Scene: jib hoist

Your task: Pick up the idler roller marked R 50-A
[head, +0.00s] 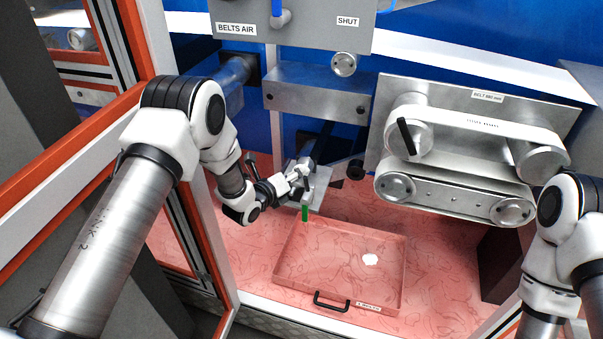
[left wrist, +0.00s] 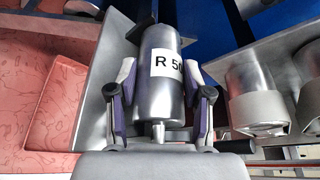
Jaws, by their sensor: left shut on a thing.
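The idler roller (left wrist: 160,110) is a grey metal cylinder with a white label in the left wrist view. The label reads "R 50"; its right part is turned out of sight. My left gripper (left wrist: 160,92) has its fingers on both sides of the roller and is shut on it. In the head view my left gripper (head: 297,178) is small, at a grey bracket (head: 318,190) below the steel box, and the roller is hard to make out there. My right arm shows at the right edge, but its gripper is out of view.
A belt unit (head: 455,165) with rollers is mounted on a steel plate to the right. A shallow tray (head: 395,300) with a black handle lies on the reddish floor, with a white patch inside. A green piece (head: 305,213) stands at its back left. An orange door frame (head: 75,165) is left.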

